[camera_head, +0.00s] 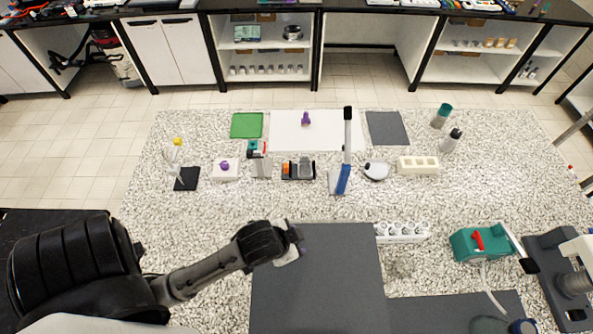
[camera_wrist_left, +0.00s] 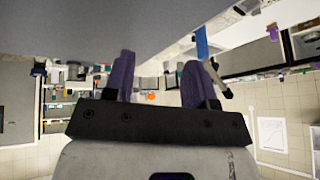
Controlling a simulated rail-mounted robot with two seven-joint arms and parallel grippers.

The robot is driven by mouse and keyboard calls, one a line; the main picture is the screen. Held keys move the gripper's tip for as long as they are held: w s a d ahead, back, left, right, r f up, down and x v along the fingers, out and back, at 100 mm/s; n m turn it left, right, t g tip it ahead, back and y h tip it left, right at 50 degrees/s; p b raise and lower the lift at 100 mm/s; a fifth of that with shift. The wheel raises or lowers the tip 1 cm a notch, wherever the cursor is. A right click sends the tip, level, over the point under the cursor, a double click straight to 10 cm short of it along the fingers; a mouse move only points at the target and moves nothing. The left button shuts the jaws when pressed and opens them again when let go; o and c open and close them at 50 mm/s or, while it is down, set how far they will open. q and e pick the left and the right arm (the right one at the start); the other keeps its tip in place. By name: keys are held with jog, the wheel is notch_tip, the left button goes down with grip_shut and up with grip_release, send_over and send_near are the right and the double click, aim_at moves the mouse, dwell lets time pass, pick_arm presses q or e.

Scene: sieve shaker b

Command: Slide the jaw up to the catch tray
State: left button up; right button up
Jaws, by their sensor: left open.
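My left gripper (camera_head: 294,238) reaches in from the left in the head view, over the left edge of a dark grey mat (camera_head: 320,290) near the front of the speckled table. In the left wrist view its two purple fingers (camera_wrist_left: 157,68) stand apart with nothing between them. I cannot pick out a catch tray with certainty in either view. My right gripper is in neither view.
A white block with round sockets (camera_head: 402,232) and a teal device with a red part (camera_head: 480,243) stand right of the mat. A blue tool with a black handle (camera_head: 344,180), a white dish (camera_head: 376,171) and bottles (camera_head: 450,141) stand farther back.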

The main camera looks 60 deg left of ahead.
pick_arm(q)
jog(key=w+a+m+t+y+b, duration=0.1)
jog(key=w+a+m+t+b, duration=0.2)
jog(key=w+b, duration=0.8)
jog(key=w+a+y+b, duration=0.1)
jog(key=w+a, duration=0.2)
jog(key=w, duration=0.2)
jog(key=w+a+y, duration=0.1)
jog(key=w+a, duration=0.2)
jog(key=w, duration=0.2)
jog(key=n+g+h+b, duration=0.3)
jog(key=n+g+b, duration=0.45)
jog(key=n, duration=0.95)
send_over(286, 165)
jog(key=p, duration=0.1)
notch_tip(286, 165, down, 13)
jog(key=g, duration=0.2)
jog(key=shift+t, duration=0.25)
notch_tip(286, 165, down, 13)
jog(key=shift+f, duration=0.15)
